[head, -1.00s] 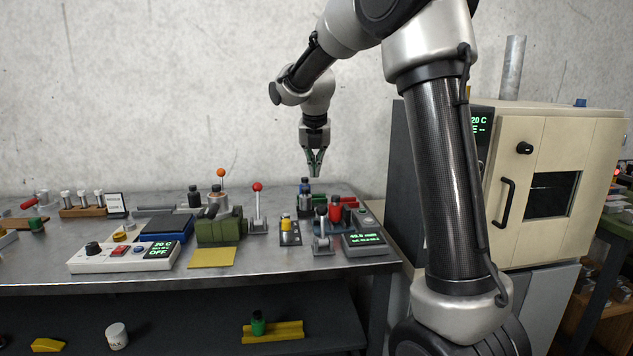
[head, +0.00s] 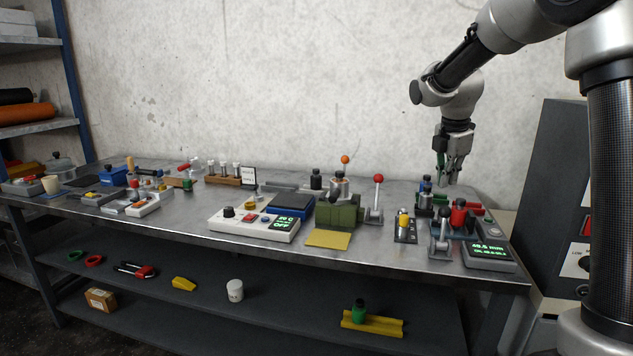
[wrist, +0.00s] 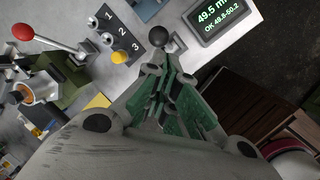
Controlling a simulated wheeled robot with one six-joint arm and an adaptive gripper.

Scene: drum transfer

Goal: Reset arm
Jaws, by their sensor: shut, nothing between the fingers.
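My gripper (head: 451,180) hangs pointing down over the right end of the steel workbench (head: 385,252). Its fingers are together and hold nothing. In the wrist view my gripper (wrist: 172,90) shows its green-lined fingers close together. Below it are a gauge device with a green display (head: 490,252), reading about 49.5 mm, and a red drum-like part (head: 459,215). The gauge display also shows in the wrist view (wrist: 213,14).
A red-knobbed lever (head: 378,195) stands beside a green vise-like block (head: 338,215). A white control box (head: 253,224) reads OFF. A yellow pad (head: 328,239) lies at the front edge. A dark cabinet (head: 560,190) stands right of the bench. The air above the bench is clear.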

